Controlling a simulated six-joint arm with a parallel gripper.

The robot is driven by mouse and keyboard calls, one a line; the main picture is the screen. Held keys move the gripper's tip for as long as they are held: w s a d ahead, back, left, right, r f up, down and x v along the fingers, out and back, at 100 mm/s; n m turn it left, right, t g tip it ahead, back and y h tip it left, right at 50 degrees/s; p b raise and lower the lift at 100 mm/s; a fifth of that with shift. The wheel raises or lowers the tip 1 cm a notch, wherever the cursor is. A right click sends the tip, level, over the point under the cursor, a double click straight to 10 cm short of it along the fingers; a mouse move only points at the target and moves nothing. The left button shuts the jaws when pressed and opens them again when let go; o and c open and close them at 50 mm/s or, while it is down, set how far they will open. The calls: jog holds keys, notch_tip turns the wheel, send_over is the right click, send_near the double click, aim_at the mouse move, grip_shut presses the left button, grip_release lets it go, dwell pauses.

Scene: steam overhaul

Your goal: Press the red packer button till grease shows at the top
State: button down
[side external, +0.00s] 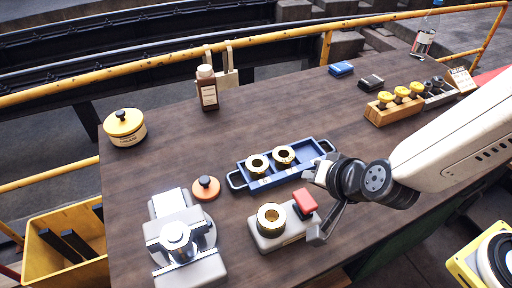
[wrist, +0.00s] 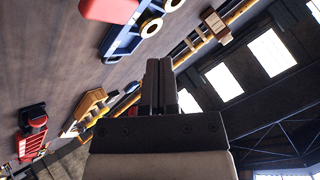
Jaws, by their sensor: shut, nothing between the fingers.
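The packer (side external: 282,234) is a pale grey block near the front middle of the bench, with a brass ring-shaped part (side external: 271,216) standing on its left end. Its red button (side external: 304,201) is at the right end, next to my wrist in the side view. It also shows at the top left of the wrist view (wrist: 110,8), apart from my fingers there. My gripper (side external: 316,237) is shut and empty, close to the packer's right end. Its fingers show together in the wrist view (wrist: 160,64). Whether it touches the packer, and any grease at the top, I cannot tell.
A blue tray (side external: 240,181) with two brass rings lies behind the packer. A grey metal fixture (side external: 185,245) and an orange knobbed disc (side external: 206,188) are to the left. A wooden rack (side external: 395,110) stands at back right. The bench middle-left is clear.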

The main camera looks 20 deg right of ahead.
aim_at(304, 198)
jog(key=shift+f, duration=2.3)
jog(key=shift+f, duration=1.45)
dwell(2.3)
jog(key=shift+r, duration=1.45)
jog(key=shift+r, duration=2.5)
